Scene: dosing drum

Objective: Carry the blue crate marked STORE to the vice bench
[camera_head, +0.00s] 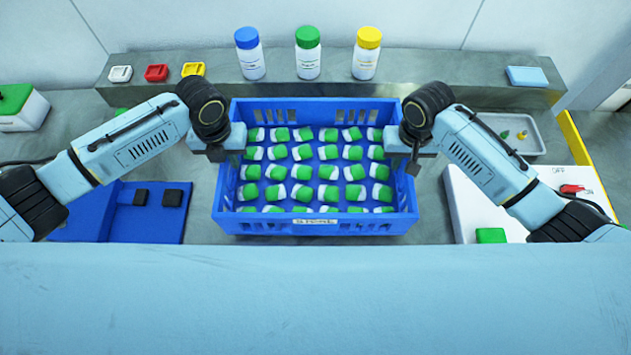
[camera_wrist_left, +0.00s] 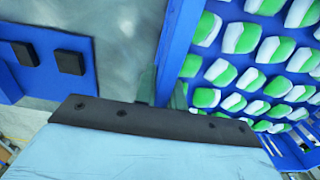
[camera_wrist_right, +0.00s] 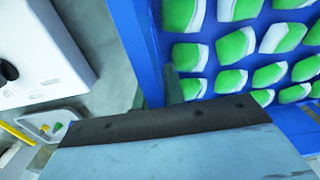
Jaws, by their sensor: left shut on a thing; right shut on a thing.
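The blue crate (camera_head: 315,226) stands in the middle of the head view, with a pale label on its near wall that seems to read STORE. It holds rows of green-and-white capsule-like pieces. My left gripper (camera_head: 232,150) is shut on the crate's left wall, which also shows in the left wrist view (camera_wrist_left: 176,50). My right gripper (camera_head: 398,152) is shut on the crate's right wall, which also shows in the right wrist view (camera_wrist_right: 140,50). The fingertips are partly hidden by the gripper bodies. I cannot identify the vice bench in these views.
Bottles with blue (camera_head: 250,55), green (camera_head: 308,55) and yellow (camera_head: 367,55) caps stand on a grey ledge behind the crate. A blue tray (camera_head: 115,215) lies to the left. A white box (camera_head: 475,205) and a grey tray (camera_head: 535,125) are to the right.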

